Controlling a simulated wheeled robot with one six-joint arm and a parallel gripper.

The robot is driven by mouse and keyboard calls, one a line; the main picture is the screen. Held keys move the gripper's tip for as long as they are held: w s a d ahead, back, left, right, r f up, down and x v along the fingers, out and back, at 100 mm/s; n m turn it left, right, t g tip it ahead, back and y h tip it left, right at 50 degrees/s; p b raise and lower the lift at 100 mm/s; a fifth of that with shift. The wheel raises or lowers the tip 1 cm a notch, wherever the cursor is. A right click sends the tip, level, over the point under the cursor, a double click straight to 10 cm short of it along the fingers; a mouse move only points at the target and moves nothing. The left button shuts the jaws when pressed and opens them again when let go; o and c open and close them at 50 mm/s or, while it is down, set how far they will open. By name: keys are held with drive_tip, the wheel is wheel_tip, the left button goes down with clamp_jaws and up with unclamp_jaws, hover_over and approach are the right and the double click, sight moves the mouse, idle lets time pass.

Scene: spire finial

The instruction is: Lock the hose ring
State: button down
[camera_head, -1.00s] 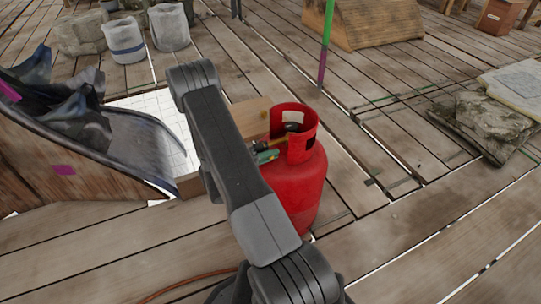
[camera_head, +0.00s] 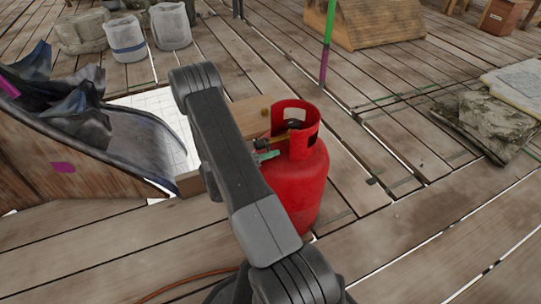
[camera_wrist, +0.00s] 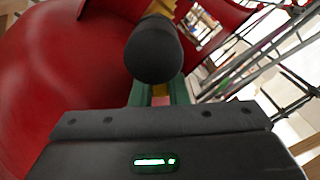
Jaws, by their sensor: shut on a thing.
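A red gas bottle (camera_head: 300,185) stands upright on the planks, with an open red collar around its top. The hose ring cannot be made out clearly; the grip is mostly hidden.
A wooden block (camera_head: 250,116) stands behind the bottle. A curved wooden structure with dark cloth (camera_head: 85,140) is at left. An orange hose (camera_head: 190,283) lies on the planks in front. Stones (camera_head: 490,122) lie at right. The floor right of the bottle is clear.

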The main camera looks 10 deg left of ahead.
idle(0.4)
drive_tip(key=c, duration=1.4)
unclamp_jaws()
